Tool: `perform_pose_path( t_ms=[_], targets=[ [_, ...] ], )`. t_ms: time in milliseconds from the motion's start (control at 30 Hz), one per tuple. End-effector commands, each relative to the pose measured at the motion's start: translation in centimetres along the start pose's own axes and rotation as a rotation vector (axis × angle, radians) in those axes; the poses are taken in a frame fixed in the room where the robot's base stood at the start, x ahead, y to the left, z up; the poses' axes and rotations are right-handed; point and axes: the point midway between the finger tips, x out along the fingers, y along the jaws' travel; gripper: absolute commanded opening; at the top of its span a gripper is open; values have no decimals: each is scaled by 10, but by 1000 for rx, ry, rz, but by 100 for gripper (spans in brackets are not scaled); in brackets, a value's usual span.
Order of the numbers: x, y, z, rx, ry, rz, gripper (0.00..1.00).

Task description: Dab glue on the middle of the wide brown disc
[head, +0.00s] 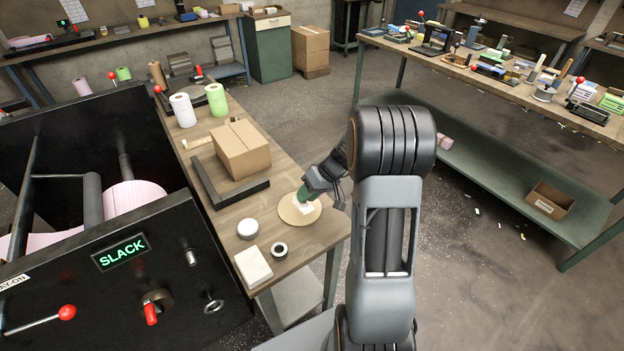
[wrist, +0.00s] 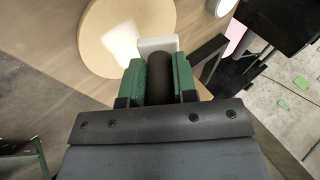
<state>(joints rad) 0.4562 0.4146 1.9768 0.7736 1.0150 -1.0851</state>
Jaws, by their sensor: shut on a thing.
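The wide brown disc (head: 288,213) lies flat near the bench's front right corner in the head view. It also shows as a tan round at the upper left of the wrist view (wrist: 97,58). My gripper (head: 305,194) is above the disc. In the wrist view, its green fingers (wrist: 160,72) are shut on a dark cylindrical handle (wrist: 160,80) with a white block (wrist: 157,45) at its far end. The white end overlaps the disc's edge in that view; I cannot tell whether it touches. A pale patch shows on the disc; I cannot tell if it is glue or light.
A grey-white round tin (head: 247,229), a black-rimmed ring (head: 279,248) and a white block-like pad (head: 253,265) lie nearby on the bench. A black angled bar (head: 228,195) and cardboard box (head: 240,150) stand behind. A black machine (head: 150,270) marked SLACK borders the left.

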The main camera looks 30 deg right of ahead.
Motion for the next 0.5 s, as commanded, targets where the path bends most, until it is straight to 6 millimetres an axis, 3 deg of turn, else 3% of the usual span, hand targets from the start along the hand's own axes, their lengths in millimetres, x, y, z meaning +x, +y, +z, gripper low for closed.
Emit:
perform_pose_path(
  t_ms=[500],
  targets=[
    [-36,-29,-14,-9,-3,-1,0]
  ],
)
